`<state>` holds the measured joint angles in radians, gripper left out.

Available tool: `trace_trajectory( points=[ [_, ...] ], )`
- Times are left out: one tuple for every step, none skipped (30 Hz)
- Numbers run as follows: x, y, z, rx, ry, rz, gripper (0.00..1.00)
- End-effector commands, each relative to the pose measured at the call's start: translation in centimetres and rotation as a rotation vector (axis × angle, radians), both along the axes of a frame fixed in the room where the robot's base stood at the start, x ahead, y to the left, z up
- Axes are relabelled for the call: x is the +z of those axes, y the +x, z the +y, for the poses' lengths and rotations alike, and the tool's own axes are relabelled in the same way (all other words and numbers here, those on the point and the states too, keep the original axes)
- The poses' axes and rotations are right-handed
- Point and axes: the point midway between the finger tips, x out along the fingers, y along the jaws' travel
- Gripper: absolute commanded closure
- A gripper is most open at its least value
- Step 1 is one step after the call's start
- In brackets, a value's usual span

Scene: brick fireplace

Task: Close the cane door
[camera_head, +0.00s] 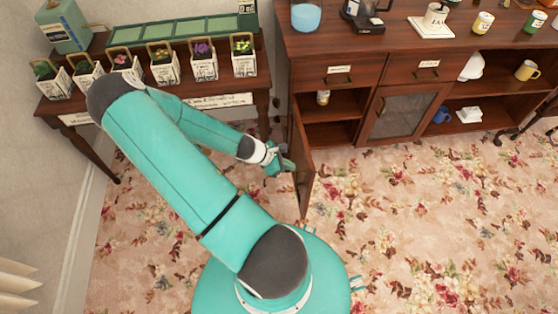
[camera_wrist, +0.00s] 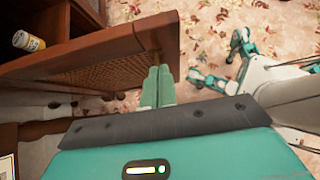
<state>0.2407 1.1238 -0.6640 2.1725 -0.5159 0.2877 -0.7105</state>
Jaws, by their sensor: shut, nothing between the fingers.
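The cane door (camera_head: 303,174) of the dark wooden cabinet stands open, swung out from the cabinet's left end. In the head view it shows nearly edge-on. In the wrist view its woven cane panel (camera_wrist: 118,76) and wooden frame cross the upper left. My gripper (camera_head: 287,165) is shut and empty, on the left side of the door. In the wrist view its green fingertips (camera_wrist: 158,70) are close to the door's free end. I cannot tell whether they touch the door.
The open compartment holds a small jar (camera_head: 323,97). A second cane door (camera_head: 402,112) beside it is shut. Left of the cabinet stands a side table (camera_head: 85,117) with potted plants and a green planter. Mugs and a jug stand on the cabinet top. Flowered carpet (camera_head: 430,220) is clear in front.

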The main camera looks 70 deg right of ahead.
Motion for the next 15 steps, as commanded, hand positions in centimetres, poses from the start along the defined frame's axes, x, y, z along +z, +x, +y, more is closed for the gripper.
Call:
trace_trajectory(
  points=[
    [-0.2, -0.8, -0.5, -0.003, -0.001, 0.002, 1.0],
    [-0.1, -1.3, -0.8, -0.005, -0.002, 0.001, 1.0],
    [-0.1, -1.8, -1.1, -0.004, -0.002, 0.001, 1.0],
    [-0.1, -2.1, -1.3, -0.002, -0.001, 0.0, 1.0],
    [-0.1, -2.4, -1.5, -0.001, -0.001, 0.001, 1.0],
    [-0.1, -2.8, -1.7, -0.001, -0.001, 0.001, 1.0],
    [-0.1, -3.0, -1.9, -0.001, -0.001, 0.001, 1.0],
    [-0.1, -3.1, -2.0, -0.001, -0.001, 0.0, 1.0],
    [-0.1, -3.3, -2.1, -0.001, -0.001, 0.0, 1.0],
    [-0.1, -3.4, -2.2, -0.001, -0.001, 0.0, 1.0],
    [-0.1, -3.5, -2.2, 0.0, -0.001, -0.001, 1.0],
    [-0.1, -3.5, -2.2, 0.0, -0.001, -0.001, 1.0],
    [-0.1, -3.5, -2.2, 0.0, -0.001, -0.001, 1.0],
    [-0.1, -3.5, -2.2, 0.0, -0.001, -0.001, 1.0],
    [-0.1, -3.5, -2.2, 0.001, -0.001, 0.0, 1.0]
  ],
)
